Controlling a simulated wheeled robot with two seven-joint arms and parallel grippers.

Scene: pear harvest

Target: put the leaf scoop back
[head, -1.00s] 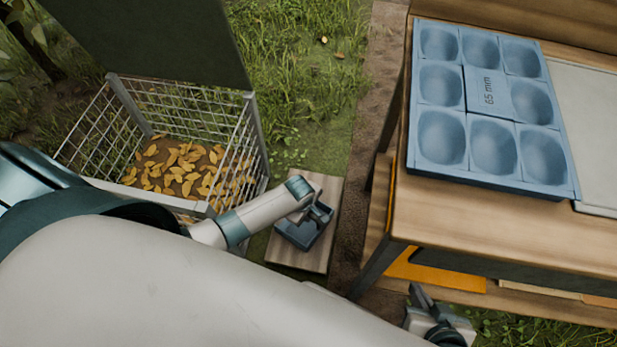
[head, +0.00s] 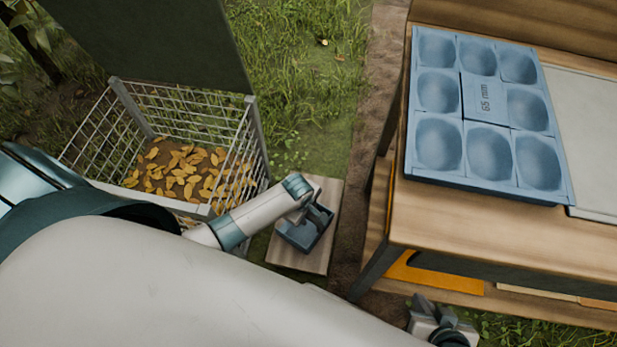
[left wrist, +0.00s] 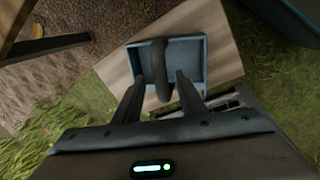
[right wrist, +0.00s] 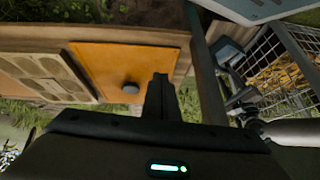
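The leaf scoop (head: 296,239) is a blue, shallow open box with a dark handle. It rests on a wooden board (head: 318,188) on the ground, and shows from above in the left wrist view (left wrist: 192,48). My left gripper (head: 312,212) is over the scoop. In the left wrist view its two fingers (left wrist: 160,78) are apart, with the dark handle between them and gaps visible on both sides. My right gripper (head: 421,304) is low beside the table; in the right wrist view its fingers (right wrist: 160,80) are together and empty.
A wire bin (head: 95,135) with yellow leaves (head: 180,170) stands left of the board, its dark lid (head: 150,45) raised. A wooden table (head: 480,225) with a blue tray marked 65 mm (head: 485,193) stands at right. An orange panel (right wrist: 115,70) is on its lower shelf.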

